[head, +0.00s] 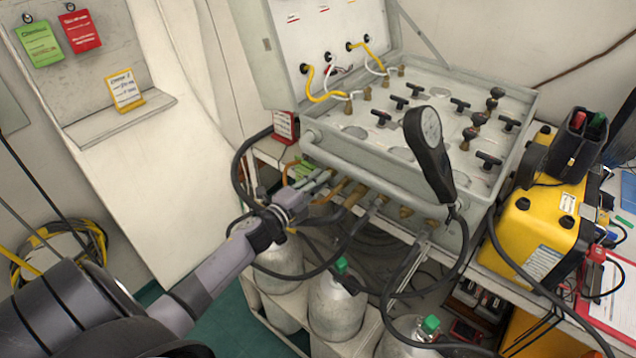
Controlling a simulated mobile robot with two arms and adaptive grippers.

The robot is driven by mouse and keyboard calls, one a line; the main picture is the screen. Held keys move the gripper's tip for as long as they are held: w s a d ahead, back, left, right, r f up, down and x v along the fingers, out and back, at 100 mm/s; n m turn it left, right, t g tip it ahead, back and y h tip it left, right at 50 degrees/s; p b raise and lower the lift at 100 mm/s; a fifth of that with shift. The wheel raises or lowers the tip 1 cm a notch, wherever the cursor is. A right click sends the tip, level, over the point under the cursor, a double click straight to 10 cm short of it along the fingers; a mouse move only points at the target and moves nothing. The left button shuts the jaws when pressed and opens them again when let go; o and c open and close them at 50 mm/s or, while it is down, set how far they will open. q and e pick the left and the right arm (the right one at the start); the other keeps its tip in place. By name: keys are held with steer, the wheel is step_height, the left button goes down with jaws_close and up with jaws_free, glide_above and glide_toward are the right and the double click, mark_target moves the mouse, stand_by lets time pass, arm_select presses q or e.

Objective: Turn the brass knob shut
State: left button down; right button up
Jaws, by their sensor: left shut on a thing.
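The grey air panel case (345,160) stands open on the bench, with a row of brass fittings (355,195) along its front side. My left arm comes in from the lower left. My left gripper (297,197) is at the left end of that row, shut on what appears to be the brass knob. Its fingers and wrist hide most of the knob, so I cannot tell how far it is turned. The black-handled valves (460,104) on the panel's top are apart from the gripper. My right gripper is not in view.
A black handheld gauge (430,150) stands up before the panel. Dark hoses loop in front, close to my left gripper. Gas cylinders (338,305) with green caps stand below. A yellow case (535,225) is at the right. Bare floor shows at lower left.

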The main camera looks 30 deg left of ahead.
arm_select(q)
steer(key=c, duration=1.4)
jaws_free()
steer(key=shift+c, duration=0.2)
steer(key=s+a, duration=0.1)
steer(key=s, duration=1.1)
steer(key=shift+r, duration=0.1)
steer(key=s+d+f+n+g+y, duration=0.1)
steer(key=s+f+n+g, duration=0.35)
steer(key=f, duration=1.05)
steer(key=s+d+f+n+g+y, duration=0.1)
steer(key=s+f+n+g+y, duration=0.3)
steer(key=f, duration=1.1)
steer(key=s+d+f+n+g+h, duration=0.1)
steer(key=s+d+f, duration=0.3)
steer(key=s, duration=0.6)
steer(key=s+d+f+n+g+h, duration=0.1)
steer(key=s+d+f+n+g, duration=0.2)
steer(key=s+f, duration=0.6)
steer(key=s+d+f+n+g+h, duration=0.1)
steer(key=s+d+f+g, duration=0.3)
steer(key=s, duration=0.8)
step_height(320, 180, down, 3)
steer(key=shift+d+r+n, duration=0.1)
steer(key=shift+d+n, duration=0.65)
steer(key=shift+d, duration=0.3)
